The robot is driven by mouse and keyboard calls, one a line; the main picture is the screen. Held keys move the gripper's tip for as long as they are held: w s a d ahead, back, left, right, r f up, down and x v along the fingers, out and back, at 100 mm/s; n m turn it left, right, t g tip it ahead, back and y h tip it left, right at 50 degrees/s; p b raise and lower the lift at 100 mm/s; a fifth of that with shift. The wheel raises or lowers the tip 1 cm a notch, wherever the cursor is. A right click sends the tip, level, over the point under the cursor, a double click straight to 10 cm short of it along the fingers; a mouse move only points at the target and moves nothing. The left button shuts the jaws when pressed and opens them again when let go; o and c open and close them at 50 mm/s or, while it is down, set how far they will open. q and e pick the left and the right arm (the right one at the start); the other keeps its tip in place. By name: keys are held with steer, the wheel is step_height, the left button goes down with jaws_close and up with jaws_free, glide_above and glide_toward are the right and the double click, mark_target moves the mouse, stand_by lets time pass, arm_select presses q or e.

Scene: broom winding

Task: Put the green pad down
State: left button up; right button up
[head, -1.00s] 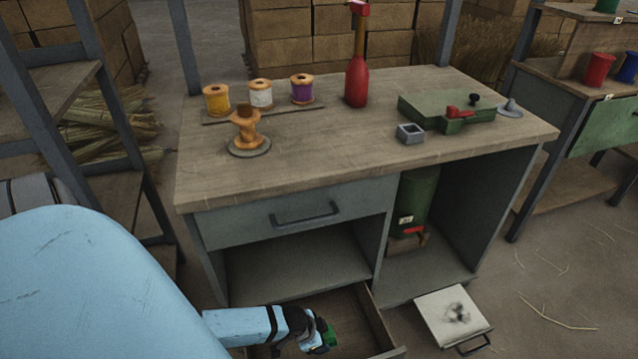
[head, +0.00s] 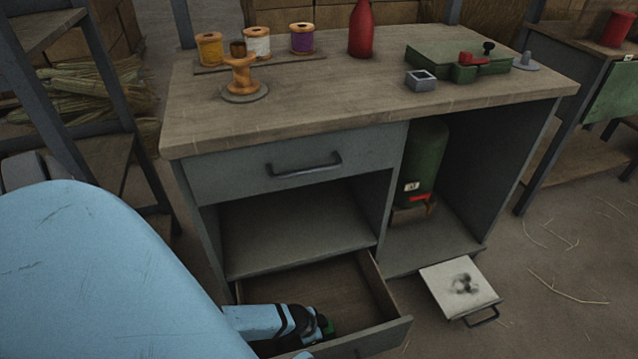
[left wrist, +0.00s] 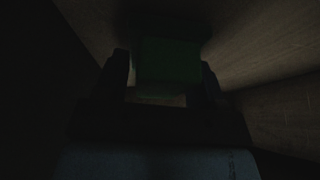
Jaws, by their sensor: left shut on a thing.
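My left gripper (head: 318,325) reaches down into the open lower drawer (head: 385,338) of the workbench. It is shut on the green pad (head: 330,327), of which only a small green bit shows past the fingers in the head view. In the dark left wrist view the green pad (left wrist: 168,60) sits between the two dark fingers, with wooden drawer surfaces around it. Whether the pad touches the drawer floor cannot be told. My right gripper is not in view.
The upper drawer (head: 290,172) is closed above. A white board with a black smudge (head: 458,286) lies right of the open drawer. A green cylinder (head: 425,165) stands in the right bay. Spools, a red bottle (head: 361,30) and a green box (head: 440,58) are on the bench top.

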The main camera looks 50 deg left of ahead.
arm_select(q)
steer(key=shift+f, duration=0.25)
steer(key=o, duration=0.9)
steer(key=p+v, duration=0.2)
steer(key=v, duration=0.1)
steer(key=shift+w, duration=0.1)
steer(key=p+v, duration=0.2)
steer(key=v, duration=0.2)
steer(key=shift+d, duration=0.1)
steer(key=shift+p+v, duration=1.45)
steer(key=shift+v, duration=1.25)
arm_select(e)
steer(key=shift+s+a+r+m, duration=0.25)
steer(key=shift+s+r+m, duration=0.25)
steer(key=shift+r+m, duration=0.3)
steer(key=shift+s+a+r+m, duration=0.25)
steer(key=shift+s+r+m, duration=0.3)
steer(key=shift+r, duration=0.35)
